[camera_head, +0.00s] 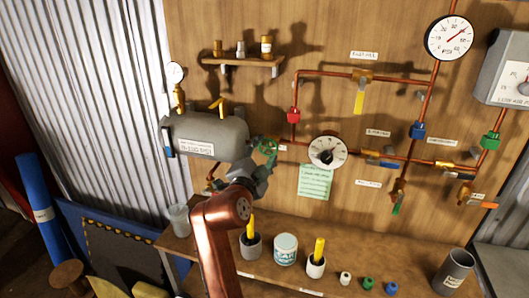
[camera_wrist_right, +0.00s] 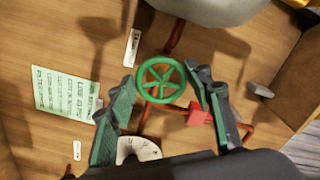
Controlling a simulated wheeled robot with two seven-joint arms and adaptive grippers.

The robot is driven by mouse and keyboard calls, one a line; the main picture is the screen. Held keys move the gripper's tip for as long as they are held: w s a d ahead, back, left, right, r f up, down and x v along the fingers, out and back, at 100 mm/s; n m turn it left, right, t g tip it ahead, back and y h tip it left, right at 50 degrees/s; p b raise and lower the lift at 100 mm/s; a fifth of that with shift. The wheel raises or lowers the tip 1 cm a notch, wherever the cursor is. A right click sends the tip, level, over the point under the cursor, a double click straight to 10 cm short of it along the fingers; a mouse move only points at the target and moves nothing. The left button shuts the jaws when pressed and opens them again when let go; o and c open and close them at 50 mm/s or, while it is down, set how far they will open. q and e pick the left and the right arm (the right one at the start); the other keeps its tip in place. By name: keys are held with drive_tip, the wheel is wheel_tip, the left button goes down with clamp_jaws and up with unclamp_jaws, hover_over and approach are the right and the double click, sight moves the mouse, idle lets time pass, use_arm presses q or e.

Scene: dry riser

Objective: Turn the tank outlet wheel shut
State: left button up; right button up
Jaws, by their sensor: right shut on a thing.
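The green spoked tank outlet wheel (camera_head: 266,146) is on the wall pipe at the right end of the grey tank (camera_head: 205,137). In the right wrist view the wheel (camera_wrist_right: 162,79) faces me, with its rim and spokes in clear sight. My right gripper (camera_wrist_right: 161,76) has one finger on each side of the wheel's rim and is shut on it. In the head view my right gripper (camera_head: 256,172) reaches the wheel from below and partly covers the pipe there. My left gripper is in neither view.
A round white gauge (camera_head: 327,152) and a green note (camera_head: 314,181) are on the wall just right of the wheel. A red fitting (camera_wrist_right: 200,113) is close to one finger. Below, a wooden bench (camera_head: 330,285) holds cups and a tin (camera_head: 285,249).

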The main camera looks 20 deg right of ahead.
drive_tip(key=o, duration=0.9)
drive_tip(key=shift+f, duration=0.3)
drive_tip(key=shift+c, duration=0.2)
drive_tip(key=o, duration=0.3)
drive_tip(key=shift+r, duration=0.2)
drive_tip(key=v, duration=1.2)
drive_tip(key=shift+w, duration=0.1)
